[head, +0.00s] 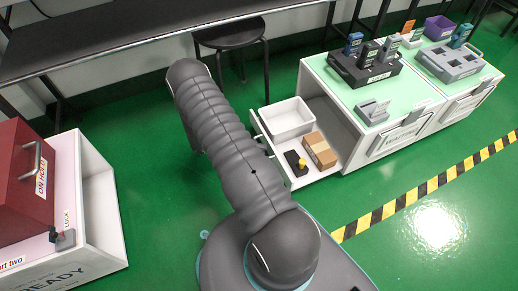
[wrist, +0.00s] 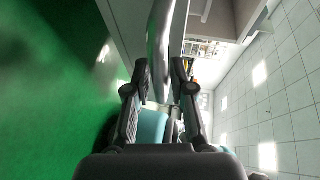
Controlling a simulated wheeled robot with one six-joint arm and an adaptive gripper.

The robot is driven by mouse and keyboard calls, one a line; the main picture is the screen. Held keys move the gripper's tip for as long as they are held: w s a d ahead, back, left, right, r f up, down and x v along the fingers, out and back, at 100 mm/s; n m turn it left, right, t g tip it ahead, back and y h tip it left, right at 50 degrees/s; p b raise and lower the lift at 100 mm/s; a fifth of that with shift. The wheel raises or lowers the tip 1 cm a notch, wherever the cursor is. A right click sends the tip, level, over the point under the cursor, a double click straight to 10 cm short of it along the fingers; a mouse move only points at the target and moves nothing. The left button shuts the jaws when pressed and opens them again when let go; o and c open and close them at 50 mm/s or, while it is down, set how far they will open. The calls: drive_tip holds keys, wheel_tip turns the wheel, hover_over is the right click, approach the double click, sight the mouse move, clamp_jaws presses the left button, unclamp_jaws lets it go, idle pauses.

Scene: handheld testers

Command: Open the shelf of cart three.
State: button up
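My arm hides the gripper in the head view.
Another cart (head: 455,105) adjoins on the right. A cart labelled two (head: 98,200), carrying a red box (head: 25,175), stands at left. A black stool (head: 230,35) and long table (head: 120,35) are behind. Green floor is clear between the carts; striped tape (head: 420,195) crosses at right.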

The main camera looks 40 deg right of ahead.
drive_tip(key=shift+o, duration=0.3)
drive_tip(key=shift+w+a, duration=0.15)
drive_tip(key=v, duration=1.1)
drive_tip(key=shift+a, duration=0.25)
drive_tip(key=shift+w+r, duration=0.1)
drive_tip(key=shift+w, duration=0.05)
